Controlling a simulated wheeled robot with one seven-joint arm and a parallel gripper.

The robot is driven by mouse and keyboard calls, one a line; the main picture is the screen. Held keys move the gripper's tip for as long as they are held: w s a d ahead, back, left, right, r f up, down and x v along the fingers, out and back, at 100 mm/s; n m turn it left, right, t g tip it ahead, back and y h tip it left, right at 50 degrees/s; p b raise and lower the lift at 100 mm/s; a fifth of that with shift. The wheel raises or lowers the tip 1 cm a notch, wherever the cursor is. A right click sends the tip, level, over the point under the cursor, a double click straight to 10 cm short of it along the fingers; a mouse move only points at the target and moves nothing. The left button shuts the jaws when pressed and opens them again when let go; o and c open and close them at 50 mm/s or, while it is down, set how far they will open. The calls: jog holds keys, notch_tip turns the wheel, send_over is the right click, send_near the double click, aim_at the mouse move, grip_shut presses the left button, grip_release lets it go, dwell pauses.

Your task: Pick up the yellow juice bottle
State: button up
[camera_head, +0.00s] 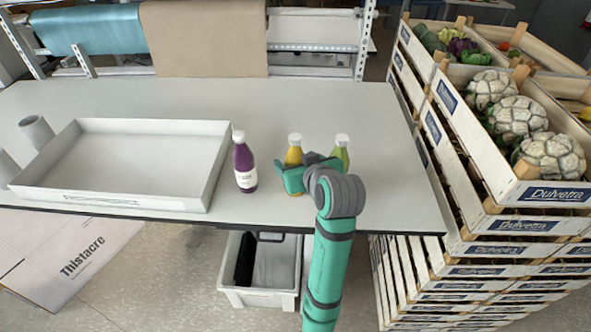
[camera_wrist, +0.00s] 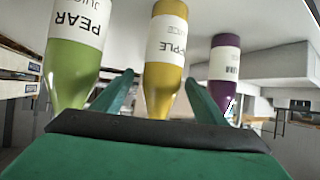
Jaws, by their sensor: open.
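The yellow juice bottle (camera_head: 293,150) has a white cap and stands upright on the grey table, partly hidden behind my gripper in the head view. In the wrist view the yellow bottle (camera_wrist: 166,60) appears upside down, with a white label, between my two fingers. My gripper (camera_wrist: 157,92) is open, one finger on each side of the bottle, with a visible gap to each. In the head view my gripper (camera_head: 305,172) is at the bottle's near side. A green pear bottle (camera_head: 341,152) stands just to the right, and a purple bottle (camera_head: 244,163) to the left.
The pear bottle (camera_wrist: 75,50) and purple bottle (camera_wrist: 224,70) flank my fingers closely in the wrist view. A white tray (camera_head: 75,199) takes up the table's left part. Stacked crates of vegetables (camera_head: 462,190) stand at the right. The table (camera_head: 385,190) is clear behind the bottles.

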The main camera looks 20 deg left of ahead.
jog(key=shift+x, duration=2.35)
jog(key=shift+r, duration=0.15)
jog(key=c, duration=1.5)
jog(key=shift+r, duration=0.15)
